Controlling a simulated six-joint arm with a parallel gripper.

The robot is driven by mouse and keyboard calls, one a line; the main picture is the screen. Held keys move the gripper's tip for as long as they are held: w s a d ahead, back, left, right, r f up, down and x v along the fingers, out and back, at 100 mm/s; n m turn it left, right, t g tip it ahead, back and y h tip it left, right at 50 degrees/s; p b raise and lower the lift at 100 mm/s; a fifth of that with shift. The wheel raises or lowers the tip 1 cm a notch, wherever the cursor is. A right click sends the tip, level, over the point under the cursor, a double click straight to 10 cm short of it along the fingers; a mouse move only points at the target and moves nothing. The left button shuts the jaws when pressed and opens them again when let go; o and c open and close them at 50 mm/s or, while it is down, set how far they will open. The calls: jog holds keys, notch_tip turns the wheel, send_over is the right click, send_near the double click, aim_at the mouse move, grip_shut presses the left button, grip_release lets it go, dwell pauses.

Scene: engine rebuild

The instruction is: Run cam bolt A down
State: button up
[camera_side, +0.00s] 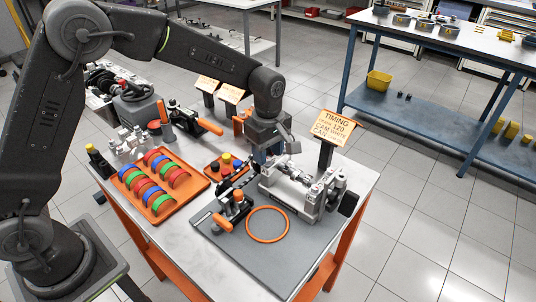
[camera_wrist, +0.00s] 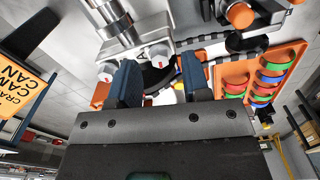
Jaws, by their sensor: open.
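The silver cam assembly (camera_side: 315,190) stands on the grey mat at the front right of the bench. My gripper (camera_side: 270,150) is over its back left end, pointing down. In the wrist view the two blue fingers of my gripper (camera_wrist: 160,75) are apart. Two pale bolt-like heads with red marks show near the fingers: a left head (camera_wrist: 106,72) and a middle head (camera_wrist: 159,53). The middle one appears in the gap between the fingertips; I cannot tell whether they touch it.
An orange tray (camera_side: 132,196) of coloured half-rings lies left. An orange ring (camera_side: 267,240) lies on the grey mat (camera_side: 255,268). A black fixture (camera_side: 237,207) stands left of the cam assembly, and the timing sign (camera_side: 338,127) stands behind it. The mat's front is mostly clear.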

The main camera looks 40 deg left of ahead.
jog(key=shift+f, duration=0.7)
jog(key=shift+c, duration=0.4)
grip_shut()
